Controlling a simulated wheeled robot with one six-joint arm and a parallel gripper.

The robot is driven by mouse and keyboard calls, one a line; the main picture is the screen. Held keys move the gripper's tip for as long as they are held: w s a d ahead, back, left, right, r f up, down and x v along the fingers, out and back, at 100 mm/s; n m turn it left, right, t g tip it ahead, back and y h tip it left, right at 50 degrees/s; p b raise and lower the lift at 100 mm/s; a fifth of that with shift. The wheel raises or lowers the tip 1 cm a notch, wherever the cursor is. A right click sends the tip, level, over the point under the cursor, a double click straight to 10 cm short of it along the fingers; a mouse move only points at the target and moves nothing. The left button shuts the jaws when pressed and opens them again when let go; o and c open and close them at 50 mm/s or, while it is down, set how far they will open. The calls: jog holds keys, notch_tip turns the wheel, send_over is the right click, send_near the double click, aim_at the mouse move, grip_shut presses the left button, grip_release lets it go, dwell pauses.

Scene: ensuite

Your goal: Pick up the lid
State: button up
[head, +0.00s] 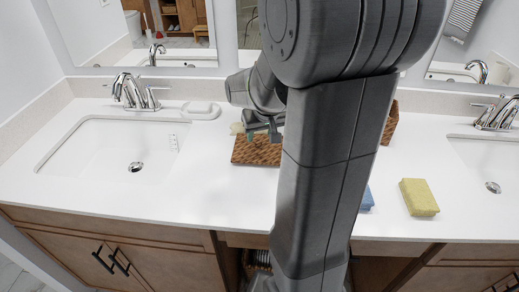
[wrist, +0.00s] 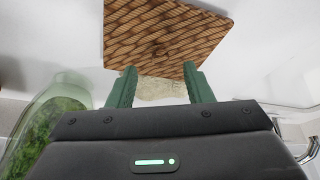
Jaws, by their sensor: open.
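The lid (wrist: 165,30) is a flat, square, brown woven panel with a small knob near its middle, lying on the white counter. In the head view the lid (head: 252,152) is partly hidden behind my arm. My gripper (wrist: 159,72) is open, its two green fingers apart and pointing toward the lid's near edge. In the head view my gripper (head: 262,134) is over the back part of the lid. I see nothing held, and I cannot tell whether the fingertips touch the lid.
A beige object (wrist: 160,90) shows between my fingers. A glass container with green contents (wrist: 55,118) is at left in the wrist view. A woven box (head: 391,122) stands behind my arm. Yellow (head: 418,197) and blue (head: 367,200) sponges lie right. A sink (head: 115,150) is left.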

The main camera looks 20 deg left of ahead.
aim_at(258, 142)
jog(key=shift+x, duration=2.15)
jog(key=shift+a, duration=0.1)
grip_shut()
